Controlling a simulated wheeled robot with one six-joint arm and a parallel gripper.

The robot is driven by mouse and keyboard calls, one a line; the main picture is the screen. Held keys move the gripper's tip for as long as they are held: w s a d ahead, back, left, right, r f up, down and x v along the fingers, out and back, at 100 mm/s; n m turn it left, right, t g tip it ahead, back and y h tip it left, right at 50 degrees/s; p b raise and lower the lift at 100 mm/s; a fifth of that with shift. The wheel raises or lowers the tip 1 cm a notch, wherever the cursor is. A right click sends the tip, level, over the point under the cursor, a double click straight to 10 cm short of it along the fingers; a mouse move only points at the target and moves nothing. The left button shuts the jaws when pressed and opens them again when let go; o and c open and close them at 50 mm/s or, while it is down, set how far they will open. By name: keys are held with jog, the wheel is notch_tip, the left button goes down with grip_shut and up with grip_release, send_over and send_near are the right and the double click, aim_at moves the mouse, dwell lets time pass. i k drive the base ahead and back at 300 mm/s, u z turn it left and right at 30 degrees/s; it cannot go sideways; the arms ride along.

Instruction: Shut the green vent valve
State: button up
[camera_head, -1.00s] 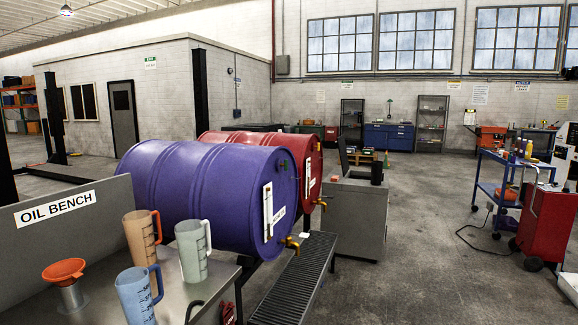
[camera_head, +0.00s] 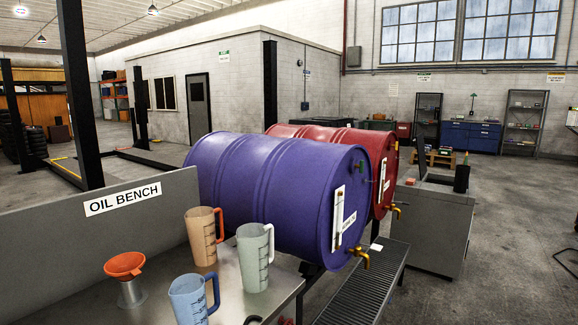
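A small green fitting (camera_head: 362,164), likely the green vent valve, sits near the upper right edge of the purple drum's (camera_head: 262,190) end face. It is too small to tell whether it is open or shut. The purple drum lies on its side, with a white sight gauge (camera_head: 339,218) and a brass tap (camera_head: 359,256) on the same face. A red drum (camera_head: 384,152) lies behind it with its own brass tap (camera_head: 396,210). My gripper is not in view.
The oil bench (camera_head: 232,290) at the front holds an orange jug (camera_head: 201,238), a pale green jug (camera_head: 253,262), a blue jug (camera_head: 188,302) and an orange funnel (camera_head: 124,265). A grated drip tray (camera_head: 375,285) runs below the taps. A grey cabinet (camera_head: 434,230) stands right of the drums. Floor beyond is open.

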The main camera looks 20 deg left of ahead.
aim_at(361, 166)
jog(key=u, duration=0.1)
jog(key=i, duration=0.6)
jog(key=z, duration=0.9)
jog(key=i, duration=1.4)
jog(key=u, duration=0.8)
jog(key=i, duration=0.65)
jog(key=u, duration=0.6)
